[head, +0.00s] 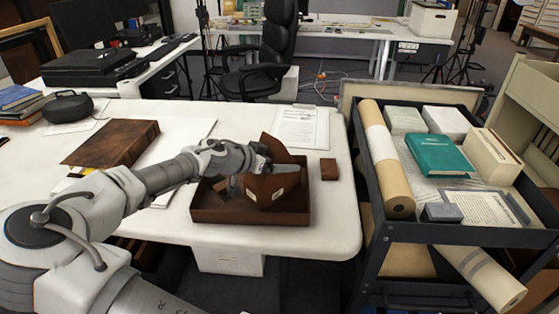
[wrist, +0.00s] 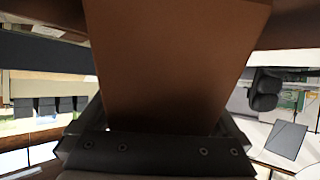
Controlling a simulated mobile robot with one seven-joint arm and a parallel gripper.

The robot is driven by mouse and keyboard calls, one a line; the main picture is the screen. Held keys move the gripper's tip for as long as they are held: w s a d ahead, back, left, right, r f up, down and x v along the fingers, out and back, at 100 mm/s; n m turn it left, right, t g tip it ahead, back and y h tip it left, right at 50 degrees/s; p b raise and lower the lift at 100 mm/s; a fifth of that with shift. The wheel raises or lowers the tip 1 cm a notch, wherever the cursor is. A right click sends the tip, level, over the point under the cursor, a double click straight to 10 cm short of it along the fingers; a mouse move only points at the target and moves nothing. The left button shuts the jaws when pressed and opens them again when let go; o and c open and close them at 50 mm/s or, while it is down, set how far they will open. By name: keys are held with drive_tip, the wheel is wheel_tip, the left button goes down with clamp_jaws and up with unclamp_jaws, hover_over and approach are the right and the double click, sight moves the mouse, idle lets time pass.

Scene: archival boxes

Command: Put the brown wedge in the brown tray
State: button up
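The brown tray (head: 235,216) sits near the front edge of the white table. The brown wedge (head: 268,187), with small white labels on its face, is tilted over and partly within the tray outline. My gripper (head: 262,170) is at the wedge, with grey fingers against it. In the wrist view the brown wedge (wrist: 175,65) fills the middle between the fingers, so the gripper looks shut on it. I cannot tell whether the wedge's lower edge touches the tray floor, as the tray's front wall hides it.
A small brown block (head: 328,169) stands right of the tray. A large brown box or book (head: 112,143) lies to the left. White papers (head: 300,128) lie behind. A dark cart (head: 455,235) with rolls, boxes and a teal book (head: 437,154) stands at right.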

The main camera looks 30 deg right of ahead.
drive_tip(key=shift+a, duration=0.1)
drive_tip(key=p+v, duration=0.3)
drive_tip(key=v, duration=0.8)
drive_tip(key=shift+s+a+r, duration=0.1)
drive_tip(key=shift+a+r, duration=0.15)
drive_tip(key=shift+a, duration=0.1)
